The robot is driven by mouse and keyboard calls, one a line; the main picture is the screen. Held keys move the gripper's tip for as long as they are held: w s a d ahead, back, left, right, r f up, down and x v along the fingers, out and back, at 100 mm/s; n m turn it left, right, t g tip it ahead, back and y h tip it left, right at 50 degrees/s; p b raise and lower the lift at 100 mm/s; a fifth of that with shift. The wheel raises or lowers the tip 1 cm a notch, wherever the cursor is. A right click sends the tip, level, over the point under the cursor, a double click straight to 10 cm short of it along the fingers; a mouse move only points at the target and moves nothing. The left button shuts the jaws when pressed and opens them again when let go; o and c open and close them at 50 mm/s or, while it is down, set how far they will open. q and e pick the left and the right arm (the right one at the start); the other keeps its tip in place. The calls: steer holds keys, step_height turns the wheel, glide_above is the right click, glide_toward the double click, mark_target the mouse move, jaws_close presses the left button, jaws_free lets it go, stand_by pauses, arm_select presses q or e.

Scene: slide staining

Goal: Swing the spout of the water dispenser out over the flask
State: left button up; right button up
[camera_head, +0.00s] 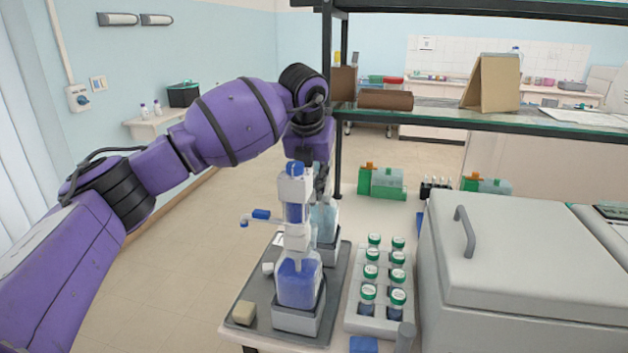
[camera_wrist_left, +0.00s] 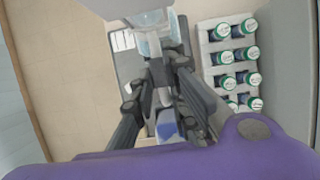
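A bottle-top dispenser (camera_head: 295,190) with a white body and blue cap stands on a bottle of blue liquid (camera_head: 298,283) in a grey holder. Its thin white spout (camera_head: 266,219) points left, with blue fittings, over the tray's left side. A paler bottle (camera_head: 325,220) stands just behind, partly hidden; I cannot tell which of these the task calls the flask. My left gripper (camera_head: 320,180) is behind the dispenser's upper part, mostly hidden. In the left wrist view its fingers (camera_wrist_left: 168,130) are spread, with something blue visible between them; contact cannot be told. My right gripper is out of view.
A white rack (camera_head: 372,326) of green-capped vials is close on the right, then a large grey lidded machine (camera_head: 530,250). A shelf (camera_head: 470,119) hangs above. Floor is open on the left.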

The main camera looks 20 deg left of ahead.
arm_select(q)
steer(key=o, duration=0.4)
steer(key=shift+o, duration=0.2)
steer(key=v, duration=1.2)
